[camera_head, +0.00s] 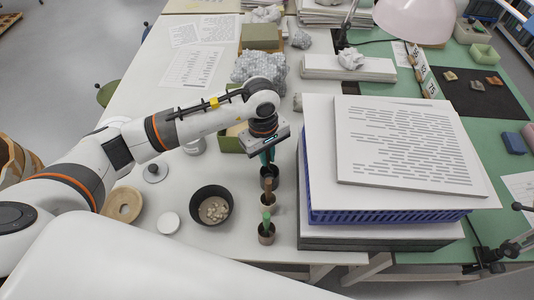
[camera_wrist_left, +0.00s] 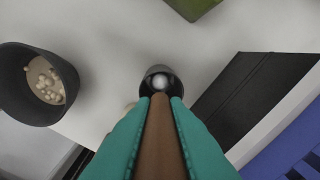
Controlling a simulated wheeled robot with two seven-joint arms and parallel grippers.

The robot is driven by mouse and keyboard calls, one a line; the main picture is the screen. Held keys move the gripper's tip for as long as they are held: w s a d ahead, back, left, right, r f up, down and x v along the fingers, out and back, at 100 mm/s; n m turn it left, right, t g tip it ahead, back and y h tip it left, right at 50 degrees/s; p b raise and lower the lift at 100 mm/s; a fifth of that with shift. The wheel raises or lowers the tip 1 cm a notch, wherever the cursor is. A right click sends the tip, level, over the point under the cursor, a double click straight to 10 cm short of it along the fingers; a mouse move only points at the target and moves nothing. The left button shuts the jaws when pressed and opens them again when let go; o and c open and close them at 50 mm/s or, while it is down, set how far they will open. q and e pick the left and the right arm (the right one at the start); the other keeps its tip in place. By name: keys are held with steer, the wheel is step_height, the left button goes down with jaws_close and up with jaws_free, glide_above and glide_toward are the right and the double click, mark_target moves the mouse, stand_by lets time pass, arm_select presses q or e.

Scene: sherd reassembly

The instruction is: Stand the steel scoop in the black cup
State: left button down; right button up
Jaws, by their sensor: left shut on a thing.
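A round, shiny grey and dark form shows at the handle's far end; I cannot tell how much is scoop and how much is cup. My right gripper is out of view.
A dark bowl (camera_head: 228,194) of pale pieces is left. A blue crate (camera_head: 390,217) and boards stand close right. A green box (camera_head: 230,146) lies behind.

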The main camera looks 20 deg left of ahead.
arm_select(q)
steer(key=c, duration=1.3)
jaws_free()
steer(key=shift+c, duration=0.2)
steer(key=r, duration=0.4)
steer(key=r+b, duration=0.1)
steer(key=r, duration=0.3)
steer(key=a+r, duration=0.1)
steer(key=r, duration=0.3)
steer(key=shift+w+b, duration=0.1)
steer(key=shift+b, duration=0.25)
